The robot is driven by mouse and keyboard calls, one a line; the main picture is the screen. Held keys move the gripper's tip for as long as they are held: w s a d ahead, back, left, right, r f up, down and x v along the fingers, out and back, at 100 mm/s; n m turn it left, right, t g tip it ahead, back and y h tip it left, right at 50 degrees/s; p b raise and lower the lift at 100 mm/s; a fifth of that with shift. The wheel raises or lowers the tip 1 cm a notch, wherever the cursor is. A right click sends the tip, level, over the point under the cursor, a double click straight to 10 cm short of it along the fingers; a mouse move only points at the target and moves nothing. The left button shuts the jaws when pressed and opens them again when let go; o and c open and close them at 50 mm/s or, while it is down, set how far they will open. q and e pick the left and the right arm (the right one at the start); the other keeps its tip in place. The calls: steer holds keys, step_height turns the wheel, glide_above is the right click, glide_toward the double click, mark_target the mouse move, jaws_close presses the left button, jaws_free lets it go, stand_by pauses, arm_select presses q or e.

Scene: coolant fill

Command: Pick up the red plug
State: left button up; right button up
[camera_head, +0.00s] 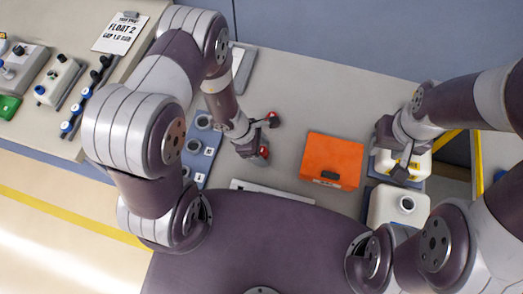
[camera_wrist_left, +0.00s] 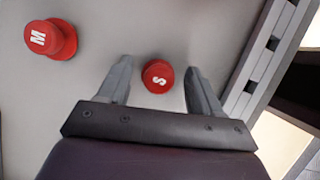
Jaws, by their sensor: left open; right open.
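Two red plugs lie on the grey table. In the left wrist view one marked S (camera_wrist_left: 158,76) sits between the two open fingers of my left gripper (camera_wrist_left: 158,82), with gaps on both sides. The other, marked M (camera_wrist_left: 50,39), is at the upper left, outside the fingers. In the head view, red shows at my left gripper (camera_head: 257,138) in an upper spot (camera_head: 273,118) and a lower spot (camera_head: 264,152); I cannot tell which is S. My right gripper (camera_head: 393,152) is open at the right, over a white container (camera_head: 418,163).
An orange box (camera_head: 332,161) lies right of my left gripper. Another white container (camera_head: 400,205) with a round neck stands at the right. A blue-grey panel with round sockets (camera_head: 198,160) is left of my left gripper.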

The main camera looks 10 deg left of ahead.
arm_select(q)
steer(key=shift+f, duration=0.2)
steer(key=shift+d, duration=0.15)
steer(key=shift+c, duration=0.6)
steer(key=c, duration=0.9)
steer(key=shift+c, duration=0.2)
